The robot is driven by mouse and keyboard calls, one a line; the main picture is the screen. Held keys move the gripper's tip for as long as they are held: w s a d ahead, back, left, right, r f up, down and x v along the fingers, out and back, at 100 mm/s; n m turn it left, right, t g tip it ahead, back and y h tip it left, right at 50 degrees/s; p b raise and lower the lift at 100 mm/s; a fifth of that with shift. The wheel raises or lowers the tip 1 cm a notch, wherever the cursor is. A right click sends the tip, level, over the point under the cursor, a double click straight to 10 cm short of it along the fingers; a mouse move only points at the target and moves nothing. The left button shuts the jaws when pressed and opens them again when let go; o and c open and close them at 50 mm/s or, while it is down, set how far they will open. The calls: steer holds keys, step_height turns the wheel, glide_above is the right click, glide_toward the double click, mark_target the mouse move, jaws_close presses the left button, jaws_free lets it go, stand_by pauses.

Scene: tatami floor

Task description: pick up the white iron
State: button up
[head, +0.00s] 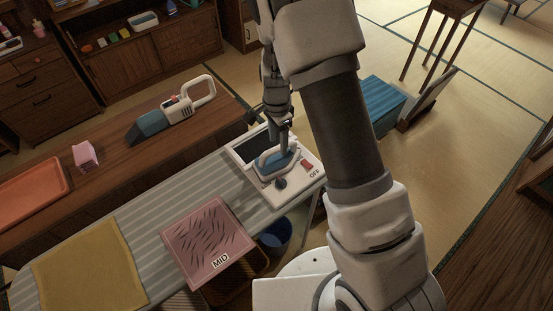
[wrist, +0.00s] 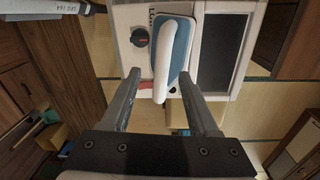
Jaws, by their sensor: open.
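The white iron (head: 268,164), with a pale handle and a blue body, sits on a white panel (head: 301,186) at the end of the striped ironing board (head: 158,187). In the wrist view, the iron (wrist: 181,55) shows its white handle running up the middle. My gripper (wrist: 158,74) is open, with one finger left and one right of the handle's near end. Contact cannot be told. In the head view, my gripper (head: 283,140) is above the iron and partly hides it.
The panel has a dark knob, red switch and dark screen. A pink box (head: 205,240) marked MID and a yellow cloth (head: 90,270) lie along the board. A handheld vacuum (head: 172,112) is on the wooden counter behind. A blue bin (head: 275,237) stands below.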

mark_target(278, 146)
step_height(278, 146, down, 4)
steer(key=shift+f+p, duration=0.1)
steer(key=shift+p, duration=0.2)
jaws_close()
steer(key=shift+w, duration=0.15)
stand_by(1.2)
